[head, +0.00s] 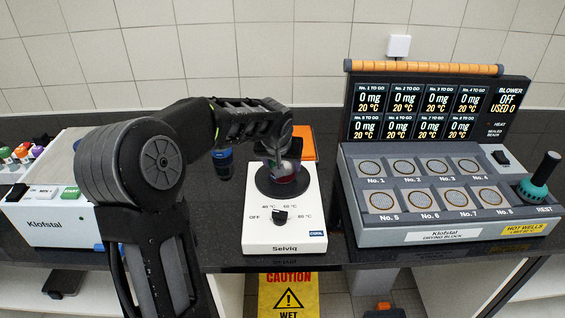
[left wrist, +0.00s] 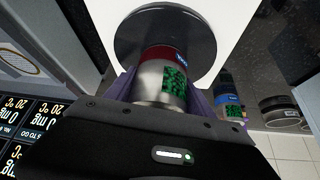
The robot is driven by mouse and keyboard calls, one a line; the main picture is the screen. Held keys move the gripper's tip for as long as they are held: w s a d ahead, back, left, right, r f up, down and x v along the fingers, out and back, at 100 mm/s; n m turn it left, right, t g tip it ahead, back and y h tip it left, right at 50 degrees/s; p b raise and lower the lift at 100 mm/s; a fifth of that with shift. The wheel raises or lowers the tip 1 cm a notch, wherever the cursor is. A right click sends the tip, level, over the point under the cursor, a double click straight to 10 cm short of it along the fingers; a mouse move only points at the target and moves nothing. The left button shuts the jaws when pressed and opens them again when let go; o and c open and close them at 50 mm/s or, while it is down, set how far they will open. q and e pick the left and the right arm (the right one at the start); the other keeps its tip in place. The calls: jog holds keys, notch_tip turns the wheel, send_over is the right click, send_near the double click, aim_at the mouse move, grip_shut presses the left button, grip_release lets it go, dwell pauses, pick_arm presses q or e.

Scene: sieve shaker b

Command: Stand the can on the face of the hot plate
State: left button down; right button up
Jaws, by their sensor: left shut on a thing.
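The can (head: 284,173) is silver with a red and blue band and a green patterned patch. It also shows in the left wrist view (left wrist: 160,80), between the purple fingers. My left gripper (head: 283,162) is shut on it from behind and above the hot plate (head: 264,232). The can is over the round black face (head: 265,187) of the white hot plate, which also shows in the left wrist view (left wrist: 135,35). I cannot tell whether its base touches the face. The knob points near OFF and a small label reads COOL. My right gripper is out of view.
A second can with a blue band (head: 222,160) stands left of the hot plate. A drying block (head: 430,237) with several numbered wells is on the right. A white Klofstal machine (head: 45,225) is on the left. An orange item (head: 303,141) lies behind the hot plate.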

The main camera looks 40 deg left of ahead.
pick_arm(q)
jog(key=c, duration=0.8)
grip_release()
jog(key=shift+f, duration=0.15)
jog(key=o, duration=0.4)
jog(key=shift+o, duration=0.2)
jog(key=shift+r, duration=0.2)
jog(key=shift+r, duration=0.15)
jog(key=b+v, duration=0.1)
jog(key=v, duration=1)
jog(key=shift+s+d+r+b, duration=0.15)
jog(key=shift+s+r+b, duration=0.05)
jog(key=shift+r+b, duration=0.15)
